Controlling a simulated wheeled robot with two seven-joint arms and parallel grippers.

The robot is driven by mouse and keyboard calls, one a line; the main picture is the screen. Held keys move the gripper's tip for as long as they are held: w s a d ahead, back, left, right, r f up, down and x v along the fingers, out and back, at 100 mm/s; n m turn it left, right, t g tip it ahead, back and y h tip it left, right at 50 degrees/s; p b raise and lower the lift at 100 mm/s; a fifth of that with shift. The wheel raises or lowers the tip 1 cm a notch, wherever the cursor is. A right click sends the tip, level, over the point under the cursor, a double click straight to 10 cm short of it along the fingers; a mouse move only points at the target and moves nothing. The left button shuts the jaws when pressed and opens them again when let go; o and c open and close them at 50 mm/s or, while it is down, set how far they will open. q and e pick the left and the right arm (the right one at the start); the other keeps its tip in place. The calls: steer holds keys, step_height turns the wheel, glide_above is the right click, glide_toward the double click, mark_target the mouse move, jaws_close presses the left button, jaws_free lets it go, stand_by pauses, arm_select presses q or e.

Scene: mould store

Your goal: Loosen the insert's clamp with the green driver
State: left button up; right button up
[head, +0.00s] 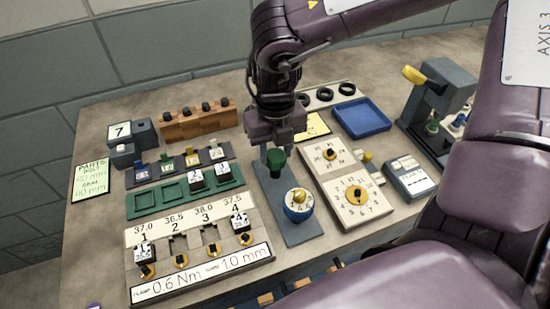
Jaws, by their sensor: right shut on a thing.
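My right gripper (275,139) points down and is shut on the green driver (276,160), whose dark green handle shows below the fingers. It is over the long blue-grey plate (274,205), behind the blue round dial (298,212); whether the driver touches the plate I cannot tell. The pale insert block (203,275) at front left has numbered slots and a row of black-and-yellow clamp knobs (181,261). White labelled inserts stand in slot 1 (145,252) and slot 4 (240,223); slots 2 and 3 look empty. My left gripper is out of view.
A green tray (146,205) behind the block holds two labelled inserts. Behind it are a slate rack (129,180) and an orange-brown rack (197,127). Two cream dial boxes (345,212), a blue tray (361,118) and a grey press (440,85) stand to the right.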

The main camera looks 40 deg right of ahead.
mark_target(275, 154)
steer(key=shift+r+p, duration=0.8)
steer(key=shift+r, duration=0.9)
